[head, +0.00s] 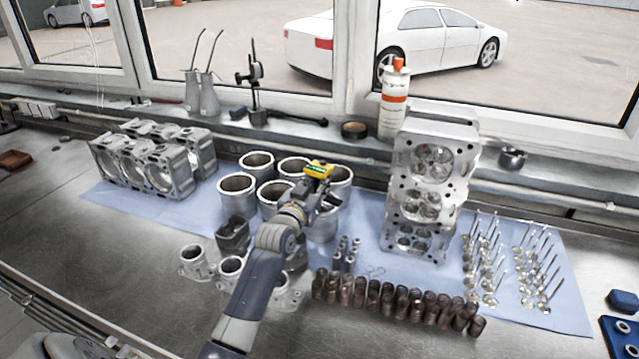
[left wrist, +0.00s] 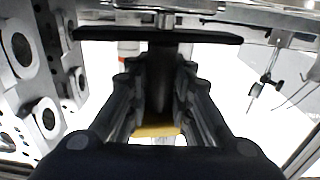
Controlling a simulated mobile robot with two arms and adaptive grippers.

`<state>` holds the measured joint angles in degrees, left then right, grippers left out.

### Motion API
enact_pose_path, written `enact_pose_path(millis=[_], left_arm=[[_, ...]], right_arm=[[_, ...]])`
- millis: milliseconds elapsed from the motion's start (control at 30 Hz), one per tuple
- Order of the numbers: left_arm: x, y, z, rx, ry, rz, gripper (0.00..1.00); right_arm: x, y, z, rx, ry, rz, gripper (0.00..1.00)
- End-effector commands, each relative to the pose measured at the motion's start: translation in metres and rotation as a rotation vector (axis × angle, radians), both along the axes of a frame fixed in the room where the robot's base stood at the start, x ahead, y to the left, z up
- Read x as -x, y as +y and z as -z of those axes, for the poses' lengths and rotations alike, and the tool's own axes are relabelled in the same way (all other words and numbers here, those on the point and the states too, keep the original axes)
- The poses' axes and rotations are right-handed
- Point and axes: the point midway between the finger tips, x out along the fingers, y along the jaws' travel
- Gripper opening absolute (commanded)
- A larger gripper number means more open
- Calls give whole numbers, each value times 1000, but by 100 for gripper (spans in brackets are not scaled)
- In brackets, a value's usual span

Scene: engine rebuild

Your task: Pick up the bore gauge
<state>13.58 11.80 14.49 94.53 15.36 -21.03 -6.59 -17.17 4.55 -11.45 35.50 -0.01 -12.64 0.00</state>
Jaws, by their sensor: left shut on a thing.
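My left gripper (head: 324,194) is above the metal cylinder liners in the middle of the bench. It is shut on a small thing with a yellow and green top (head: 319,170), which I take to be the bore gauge. In the left wrist view the two dark fingers of the gripper (left wrist: 158,85) flank a dark shaft, and a yellow part (left wrist: 156,130) shows low between them. The fingers hide most of the held thing. My right gripper is in neither view.
Cylinder liners (head: 237,185) stand under and around my arm. An engine block (head: 150,165) is at left, a tall cylinder head (head: 431,165) at right. Springs (head: 400,300) and valves (head: 540,265) are in front and right. A spray can (head: 394,100) stands on the sill.

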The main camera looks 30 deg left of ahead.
Motion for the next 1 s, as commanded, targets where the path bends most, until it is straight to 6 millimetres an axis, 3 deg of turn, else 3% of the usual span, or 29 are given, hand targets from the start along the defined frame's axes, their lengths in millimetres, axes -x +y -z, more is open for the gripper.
enact_pose_path(millis=[600,800,1000], left_arm=[[96,-52,-13,-3,-11,-2,0],[115,-62,-16,-3,-10,-1,0],[120,-65,-24,-4,-10,-1,0]], right_arm=[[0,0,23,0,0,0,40],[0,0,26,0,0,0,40],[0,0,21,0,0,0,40]])
